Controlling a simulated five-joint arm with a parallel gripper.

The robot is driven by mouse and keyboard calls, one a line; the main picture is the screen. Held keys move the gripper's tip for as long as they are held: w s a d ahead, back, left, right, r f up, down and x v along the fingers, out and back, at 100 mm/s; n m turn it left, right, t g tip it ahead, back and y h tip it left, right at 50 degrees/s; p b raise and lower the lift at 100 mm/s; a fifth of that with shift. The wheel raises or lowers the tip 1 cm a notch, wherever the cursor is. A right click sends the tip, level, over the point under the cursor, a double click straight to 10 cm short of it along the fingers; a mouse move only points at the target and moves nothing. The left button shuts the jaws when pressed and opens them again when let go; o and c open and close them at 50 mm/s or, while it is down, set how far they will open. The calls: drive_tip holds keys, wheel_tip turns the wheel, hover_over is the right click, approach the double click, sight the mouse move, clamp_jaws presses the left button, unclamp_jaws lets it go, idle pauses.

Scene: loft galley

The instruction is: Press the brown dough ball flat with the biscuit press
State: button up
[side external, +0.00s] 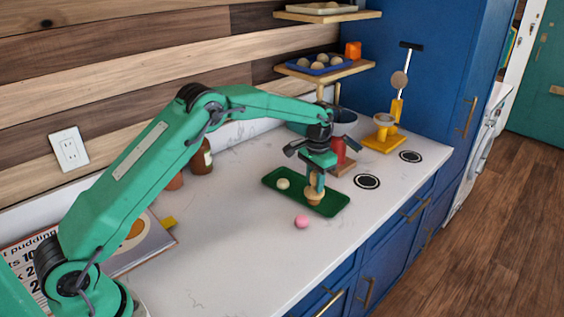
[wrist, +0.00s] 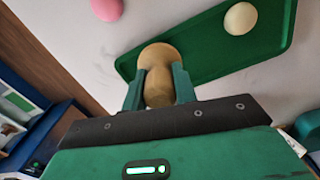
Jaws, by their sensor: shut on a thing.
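My gripper (side external: 316,182) points down over the near right end of the green tray (side external: 275,180). It is shut on the pale wooden biscuit press (side external: 312,190). The press also shows between my fingers (wrist: 158,90) in the wrist view, with its round wooden end (wrist: 160,54) beyond them over the tray (wrist: 205,62). The brown dough ball (side external: 314,203) shows as a small tan-brown shape directly under the press in the side view. Whether the two touch, I cannot tell. The press hides the ball in the wrist view.
A cream ball (side external: 283,184) lies at the tray's left end. A pink ball (side external: 302,221) lies on the counter in front of the tray. A red object (side external: 338,150) stands on a wooden block behind it, and a yellow stand (side external: 384,140) is farther back.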

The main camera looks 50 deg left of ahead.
drive_tip(key=shift+f, duration=0.95)
idle(7.0)
